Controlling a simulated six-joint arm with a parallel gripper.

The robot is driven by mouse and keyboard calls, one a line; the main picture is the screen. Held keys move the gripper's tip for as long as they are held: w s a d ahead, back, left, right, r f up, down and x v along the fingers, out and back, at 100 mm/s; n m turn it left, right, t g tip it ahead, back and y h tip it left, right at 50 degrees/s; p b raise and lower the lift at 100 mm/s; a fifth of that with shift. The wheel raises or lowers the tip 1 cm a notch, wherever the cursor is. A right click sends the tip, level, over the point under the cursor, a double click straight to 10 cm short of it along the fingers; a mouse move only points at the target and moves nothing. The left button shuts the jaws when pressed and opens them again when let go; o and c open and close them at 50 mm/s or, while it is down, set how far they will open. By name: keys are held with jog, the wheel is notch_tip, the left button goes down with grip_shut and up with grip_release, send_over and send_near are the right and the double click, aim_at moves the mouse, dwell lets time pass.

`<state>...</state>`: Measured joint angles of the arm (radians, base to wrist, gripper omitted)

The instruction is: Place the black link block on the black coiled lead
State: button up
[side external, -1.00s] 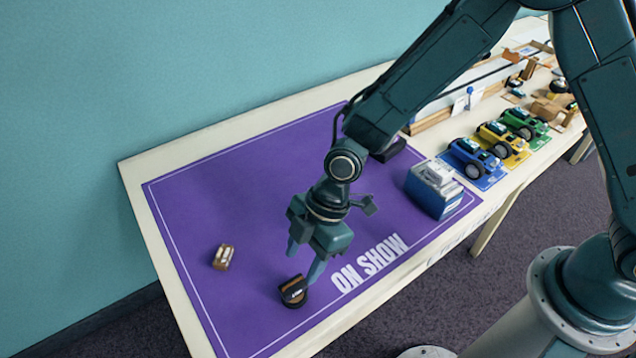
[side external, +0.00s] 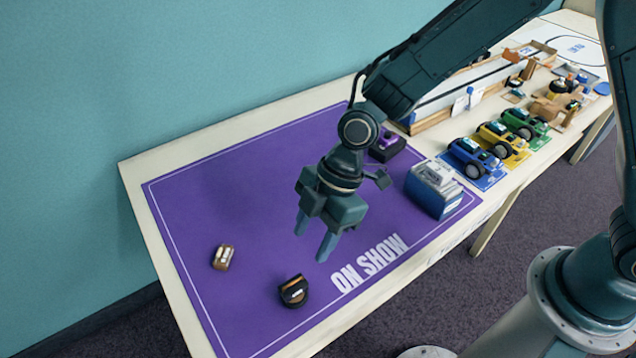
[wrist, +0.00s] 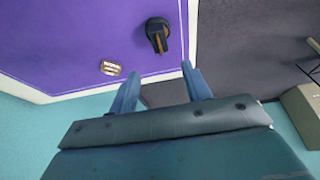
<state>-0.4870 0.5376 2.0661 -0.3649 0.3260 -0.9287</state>
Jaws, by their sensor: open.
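My gripper (side external: 312,240) is open and empty, above the mat, up and to the right of the block and coil, clear of both. Its fingers also show in the wrist view (wrist: 160,88), with nothing between them.
A small brown block with white parts (side external: 222,257) lies left of the coil. A blue and white box (side external: 434,189) and a black item with a purple top (side external: 387,145) stand at the mat's right. Model cars (side external: 475,160) stand beyond. The mat's middle (side external: 240,205) is clear.

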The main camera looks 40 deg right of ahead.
jog(key=s+d+r+m+t+h, duration=0.25)
jog(key=d+r+m, duration=0.55)
jog(key=d+r, duration=0.75)
jog(key=s+d+r+m+t+h, duration=0.1)
jog(key=s+d+r+m, duration=0.2)
jog(key=s+d+m, duration=0.2)
jog(key=s+d+r+m+t+h, duration=0.1)
jog(key=s+d+r+m+t, duration=0.1)
jog(key=s+d+m, duration=0.3)
jog(key=shift+s+d+r, duration=0.75)
jog(key=shift+s+d, duration=0.55)
jog(key=shift+s, duration=0.55)
